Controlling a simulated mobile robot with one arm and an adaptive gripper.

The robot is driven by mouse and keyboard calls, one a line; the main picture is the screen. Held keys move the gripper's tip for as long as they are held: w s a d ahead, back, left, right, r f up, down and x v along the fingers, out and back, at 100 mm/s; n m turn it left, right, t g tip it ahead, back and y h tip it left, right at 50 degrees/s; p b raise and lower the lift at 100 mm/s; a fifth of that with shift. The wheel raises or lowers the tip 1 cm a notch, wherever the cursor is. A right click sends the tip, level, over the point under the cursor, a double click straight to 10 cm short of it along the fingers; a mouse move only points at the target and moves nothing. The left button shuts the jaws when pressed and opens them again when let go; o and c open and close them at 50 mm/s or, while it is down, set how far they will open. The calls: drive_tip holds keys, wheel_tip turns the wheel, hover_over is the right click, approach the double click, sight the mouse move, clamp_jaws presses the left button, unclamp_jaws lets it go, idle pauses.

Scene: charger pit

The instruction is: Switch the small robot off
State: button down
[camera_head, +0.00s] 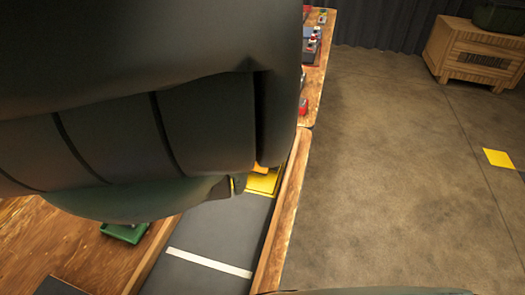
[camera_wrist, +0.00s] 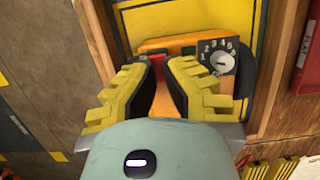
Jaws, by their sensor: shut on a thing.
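The small robot has an orange body (camera_wrist: 150,44) and sits on a yellow pad in the wrist view. My gripper (camera_wrist: 165,64) has yellow and black fingers. They are close together over the orange body, left of and below the dial, with orange showing between them. In the head view my dark arm covers most of the robot; only a bit of orange (camera_head: 260,168) shows.
The yellow pad (camera_head: 264,184) lies at the far end of a grey lane (camera_head: 215,231) with a white stripe, between wooden edges. A green tray (camera_head: 124,232) is on the left wooden top. Small items stand on the far bench. Open floor (camera_head: 390,170) lies right, with a wooden cabinet (camera_head: 474,52) behind.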

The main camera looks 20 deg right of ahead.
drive_tip(key=shift+s+a+f, duration=0.1)
drive_tip(key=shift+s+f, duration=0.05)
drive_tip(key=c, duration=1.3)
unclamp_jaws()
drive_tip(key=shift+s+a, duration=0.1)
drive_tip(key=o, duration=0.4)
drive_tip(key=shift+c, duration=0.2)
drive_tip(key=v, duration=1.2)
